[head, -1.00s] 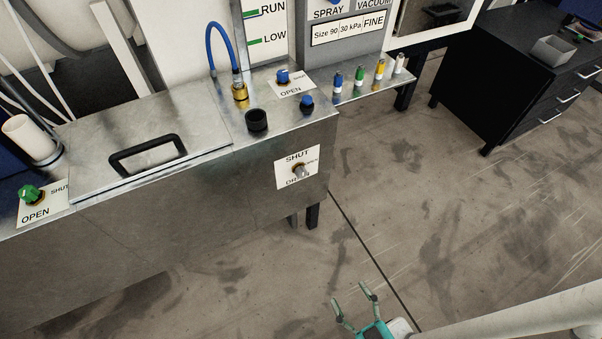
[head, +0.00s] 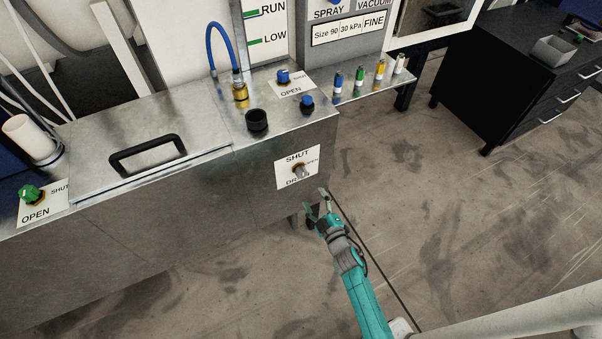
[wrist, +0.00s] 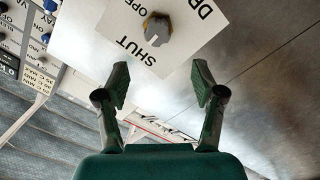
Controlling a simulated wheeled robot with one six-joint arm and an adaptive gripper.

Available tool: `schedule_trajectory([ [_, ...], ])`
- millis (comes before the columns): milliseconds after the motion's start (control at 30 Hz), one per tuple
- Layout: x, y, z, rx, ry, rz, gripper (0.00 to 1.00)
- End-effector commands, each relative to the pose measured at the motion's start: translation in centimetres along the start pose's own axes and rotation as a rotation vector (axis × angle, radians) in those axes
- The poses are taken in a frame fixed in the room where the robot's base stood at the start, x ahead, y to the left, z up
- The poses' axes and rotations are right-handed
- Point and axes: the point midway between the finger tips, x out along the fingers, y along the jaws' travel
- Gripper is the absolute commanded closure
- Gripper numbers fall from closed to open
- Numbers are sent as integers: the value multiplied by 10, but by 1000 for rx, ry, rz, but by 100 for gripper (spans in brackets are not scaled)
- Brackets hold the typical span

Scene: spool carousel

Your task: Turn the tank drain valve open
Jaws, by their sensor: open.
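The drain valve knob (head: 299,169) is small and grey with a brass-coloured collar. It sits on a white label plate (head: 286,178) reading SHUT, OPEN and DRAIN, on the front face of the metal tank (head: 190,210). In the wrist view the knob (wrist: 157,29) shows above the fingers, near the top edge. My gripper (head: 317,201) is open and empty, below and slightly right of the plate in the head view. In the wrist view its two fingers (wrist: 160,85) stand apart, and the knob lies beyond their tips, not touched.
A green valve (head: 31,193) and two blue knobs (head: 283,76) (head: 307,102) sit on the tank top, with a black lid handle (head: 147,153). Coloured bottles (head: 359,73) stand on a shelf at the right.

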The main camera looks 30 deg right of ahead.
Motion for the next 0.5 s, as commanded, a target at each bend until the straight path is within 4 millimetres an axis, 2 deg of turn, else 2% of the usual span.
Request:
schedule_trajectory([
  [267, 24, 3, 2, -16, 4, 1, 32],
  [500, 63, 4, 1, -15, 5, 2, 32],
])
